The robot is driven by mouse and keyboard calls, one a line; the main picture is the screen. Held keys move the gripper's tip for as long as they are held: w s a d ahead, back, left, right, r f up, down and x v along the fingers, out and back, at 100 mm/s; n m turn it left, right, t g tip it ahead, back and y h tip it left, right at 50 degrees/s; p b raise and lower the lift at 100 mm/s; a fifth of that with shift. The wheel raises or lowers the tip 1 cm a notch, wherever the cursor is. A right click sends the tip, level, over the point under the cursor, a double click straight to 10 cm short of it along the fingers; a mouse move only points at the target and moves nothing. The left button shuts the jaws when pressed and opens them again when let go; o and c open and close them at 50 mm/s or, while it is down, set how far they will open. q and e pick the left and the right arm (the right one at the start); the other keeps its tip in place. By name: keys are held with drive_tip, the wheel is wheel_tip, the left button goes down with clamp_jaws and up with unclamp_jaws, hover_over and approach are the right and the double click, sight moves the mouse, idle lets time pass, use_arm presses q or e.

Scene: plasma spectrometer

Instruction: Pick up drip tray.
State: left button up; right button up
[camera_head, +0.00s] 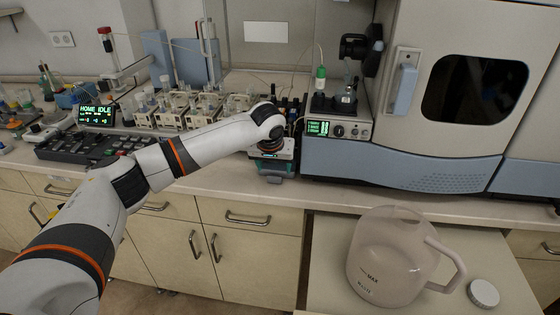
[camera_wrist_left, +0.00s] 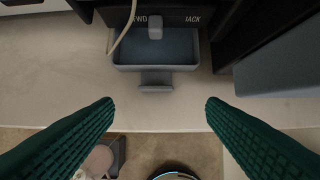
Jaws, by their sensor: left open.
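The drip tray (camera_wrist_left: 185,50) is a shallow grey-blue box with a small grey front tab (camera_wrist_left: 156,82). In the left wrist view it sits at the top centre, on the pale counter under a dark unit. My left gripper (camera_wrist_left: 160,103) is open, with its two dark green textured fingers spread wide and nothing between them. The fingertips are apart from the tray, short of its tab and near the counter's edge. In the head view the left gripper (camera_head: 275,168) is at the counter's front edge, and my wrist hides the tray there. My right gripper is not in view.
The large analyser (camera_head: 450,100) stands just right of the gripper. Glassware racks (camera_head: 185,108) and a keypad panel (camera_head: 85,145) are on the left. A translucent jug (camera_head: 385,265) and a white lid (camera_head: 483,293) sit on a lower surface. A pale tube (camera_wrist_left: 124,28) hangs over the tray.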

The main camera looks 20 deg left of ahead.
sight(274, 181)
use_arm(q)
drive_tip(key=shift+w+f, duration=0.25)
drive_tip(key=shift+f, duration=0.35)
drive_tip(key=shift+w+f, duration=0.2)
drive_tip(key=shift+f, duration=0.05)
drive_tip(key=shift+w+a+f, duration=0.1)
drive_tip(key=shift+a+f, duration=0.05)
drive_tip(key=shift+f, duration=0.2)
drive_tip(key=x, duration=0.2)
drive_tip(key=p+x, duration=0.1)
drive_tip(key=shift+s+a+f, duration=0.2)
drive_tip(key=shift+a+f, duration=0.05)
drive_tip(key=shift+f, duration=0.05)
drive_tip(key=shift+w+f, duration=0.25)
drive_tip(key=shift+f, duration=0.25)
drive_tip(key=c, duration=1.1)
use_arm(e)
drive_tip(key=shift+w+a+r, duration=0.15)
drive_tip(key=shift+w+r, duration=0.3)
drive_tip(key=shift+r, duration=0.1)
